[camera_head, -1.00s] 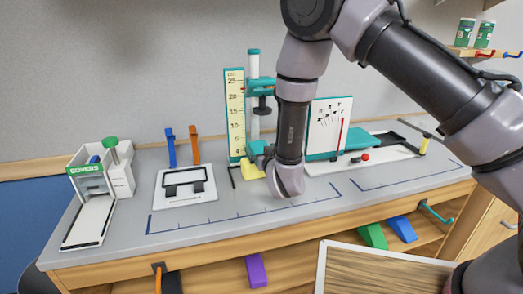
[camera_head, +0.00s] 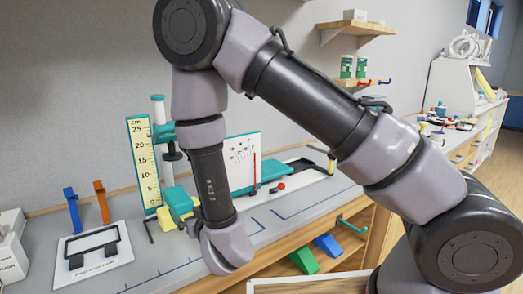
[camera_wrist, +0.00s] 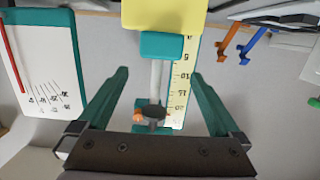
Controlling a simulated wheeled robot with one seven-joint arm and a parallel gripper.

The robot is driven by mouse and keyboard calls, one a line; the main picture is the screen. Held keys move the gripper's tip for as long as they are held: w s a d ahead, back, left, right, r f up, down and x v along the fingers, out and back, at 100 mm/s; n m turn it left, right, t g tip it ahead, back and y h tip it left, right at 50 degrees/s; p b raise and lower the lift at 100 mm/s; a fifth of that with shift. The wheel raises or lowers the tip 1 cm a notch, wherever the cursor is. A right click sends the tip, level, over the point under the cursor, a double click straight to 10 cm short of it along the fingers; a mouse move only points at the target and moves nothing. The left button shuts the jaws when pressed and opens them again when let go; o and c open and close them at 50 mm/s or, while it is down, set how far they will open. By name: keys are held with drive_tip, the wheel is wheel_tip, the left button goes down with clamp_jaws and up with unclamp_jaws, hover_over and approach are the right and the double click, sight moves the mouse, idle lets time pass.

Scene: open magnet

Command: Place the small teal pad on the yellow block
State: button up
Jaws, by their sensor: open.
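The yellow block (camera_wrist: 165,13) is at the top edge of the wrist view, which shows the scene upside down. Part of it also shows in the head view (camera_head: 166,218), low by the ruler and beside my arm. A small rounded teal pad (camera_wrist: 162,46) meets the yellow block's edge in the wrist view, in front of the pale post. I cannot tell if it rests fully on the block. My gripper (camera_wrist: 160,74) is open, its teal fingers apart with nothing gripped between them. The pad lies beyond the fingertips. In the head view my wrist covers part of this area.
A ruler board (camera_head: 143,165) and a post with a teal clamp (camera_head: 160,130) stand close behind. A white panel (camera_head: 243,160) is to the right. Blue (camera_head: 73,210) and orange (camera_head: 102,200) uprights stand left. The grey bench front is mostly clear.

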drive_tip(key=w+d+r+m+g+h, duration=0.1)
drive_tip(key=w+d+r+m+h, duration=0.1)
drive_tip(key=w+d+r+m, duration=0.55)
drive_tip(key=w+d+r+m+g+h, duration=0.15)
drive_tip(key=w+d+r, duration=0.35)
drive_tip(key=d+r, duration=0.65)
drive_tip(key=s+d+r+g+h, duration=0.2)
drive_tip(key=s+d+r, duration=0.6)
drive_tip(key=d, duration=0.4)
drive_tip(key=s+d+r+g, duration=0.1)
drive_tip(key=s+d+r, duration=0.1)
drive_tip(key=s+d, duration=0.2)
drive_tip(key=s+d+r+m+g, duration=0.1)
drive_tip(key=s+d, duration=0.3)
drive_tip(key=s, duration=0.5)
drive_tip(key=shift+d+r+m+h, duration=0.3)
drive_tip(key=shift+d+r+h, duration=0.15)
drive_tip(key=shift+r, duration=0.1)
